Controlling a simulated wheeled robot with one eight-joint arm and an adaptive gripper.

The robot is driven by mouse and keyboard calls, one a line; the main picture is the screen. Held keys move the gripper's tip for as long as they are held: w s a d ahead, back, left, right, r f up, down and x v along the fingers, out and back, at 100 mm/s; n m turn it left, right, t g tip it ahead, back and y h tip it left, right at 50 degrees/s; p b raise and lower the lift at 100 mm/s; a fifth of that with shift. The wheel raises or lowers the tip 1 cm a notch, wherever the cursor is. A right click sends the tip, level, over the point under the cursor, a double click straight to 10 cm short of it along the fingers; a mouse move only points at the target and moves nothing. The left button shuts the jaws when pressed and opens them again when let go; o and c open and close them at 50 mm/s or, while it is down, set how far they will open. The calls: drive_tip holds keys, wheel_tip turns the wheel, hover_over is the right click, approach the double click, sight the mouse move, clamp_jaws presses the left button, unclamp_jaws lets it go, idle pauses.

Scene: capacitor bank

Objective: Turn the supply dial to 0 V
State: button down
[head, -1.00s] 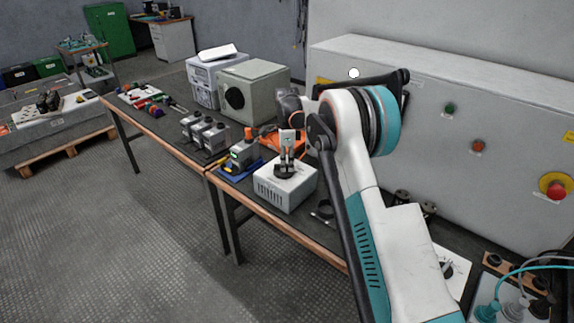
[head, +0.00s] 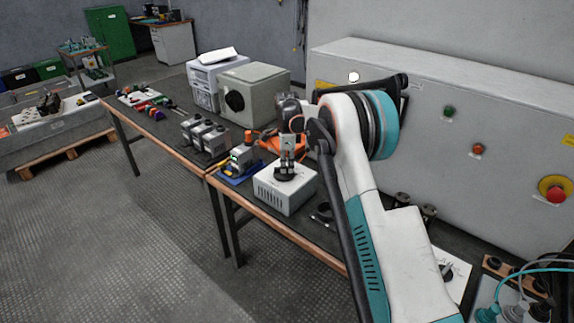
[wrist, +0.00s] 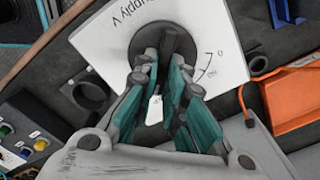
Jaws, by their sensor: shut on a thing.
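The supply unit is a pale box with a slotted front (head: 283,196) on the bench in the head view. Its white top face (wrist: 104,42) fills the upper middle of the wrist view, with "Supply V" lettering and a printed arc ending at a 0 on the right. The round black dial (wrist: 148,34) has a raised bar grip. My gripper (wrist: 163,62) points down with its teal-padded fingers on both sides of that grip, shut on it. In the head view my gripper (head: 287,166) stands over the dial. The fingers hide part of the dial, and I cannot read its setting.
A module with coloured buttons (wrist: 25,133) is at the lower left of the wrist view. Small grey devices (head: 203,133) and a grey-green cabinet (head: 255,92) stand farther along the bench. A large pale cabinet (head: 430,140) backs the bench.

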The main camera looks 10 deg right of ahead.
drive_tip(key=n, duration=0.2)
drive_tip(key=n+p, duration=0.1)
drive_tip(key=n, duration=0.1)
drive_tip(key=n+p, duration=0.1)
drive_tip(key=shift+w+r+n, duration=0.1)
drive_tip(key=shift+w+n, duration=0.25)
drive_tip(key=shift+n, duration=0.05)
drive_tip(key=n, duration=0.2)
drive_tip(key=n+p, duration=0.1)
drive_tip(key=n, duration=0.3)
drive_tip(key=shift+w+a, duration=0.2)
drive_tip(key=shift+w, duration=0.05)
drive_tip(key=n, duration=0.2)
drive_tip(key=n+p, duration=0.1)
drive_tip(key=n, duration=0.1)
drive_tip(key=shift+w+a+n, duration=0.1)
drive_tip(key=shift+a+n, duration=0.1)
drive_tip(key=shift+n, duration=0.2)
drive_tip(key=n, duration=0.4)
drive_tip(key=shift+a, duration=0.2)
drive_tip(key=shift+n, duration=0.3)
drive_tip(key=c, duration=1.7)
unclamp_jaws()
drive_tip(key=shift+o, duration=0.2)
wheel_tip(320, 180, up, 12)
